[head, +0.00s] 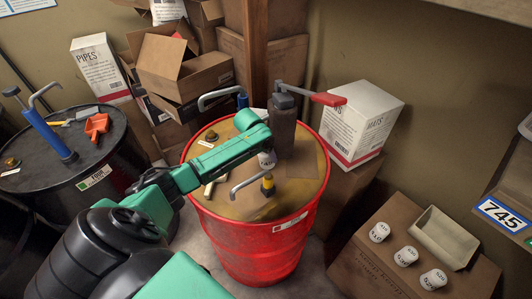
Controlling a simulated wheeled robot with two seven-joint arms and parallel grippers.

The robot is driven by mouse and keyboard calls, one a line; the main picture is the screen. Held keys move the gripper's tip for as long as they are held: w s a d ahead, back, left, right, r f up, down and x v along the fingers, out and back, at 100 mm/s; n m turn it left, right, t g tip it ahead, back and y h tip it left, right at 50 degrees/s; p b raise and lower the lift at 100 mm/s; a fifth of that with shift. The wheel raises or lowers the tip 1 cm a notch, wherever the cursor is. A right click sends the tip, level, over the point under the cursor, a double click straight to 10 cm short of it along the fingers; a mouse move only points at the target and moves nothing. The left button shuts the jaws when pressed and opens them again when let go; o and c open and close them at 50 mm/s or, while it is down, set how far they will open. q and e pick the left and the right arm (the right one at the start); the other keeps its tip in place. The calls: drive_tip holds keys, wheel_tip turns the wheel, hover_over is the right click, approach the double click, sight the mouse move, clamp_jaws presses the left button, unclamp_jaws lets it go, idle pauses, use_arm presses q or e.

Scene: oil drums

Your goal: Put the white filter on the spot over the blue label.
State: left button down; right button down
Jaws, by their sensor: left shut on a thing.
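The blue label (503,215) reads 745 and sits on the front of a ledge at the far right. The brown surface over the label (512,182) is partly cut off by the picture's edge. My right gripper is not in view.
The drum top carries a tall dark pump with a red handle (328,99), curved spouts and a yellow-based tap (268,184). Several white cans (406,256) and a beige tray (440,238) rest on a box. A black drum (60,150) stands left.

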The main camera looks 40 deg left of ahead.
use_arm(q)
drive_tip(key=shift+f, duration=0.1)
unclamp_jaws()
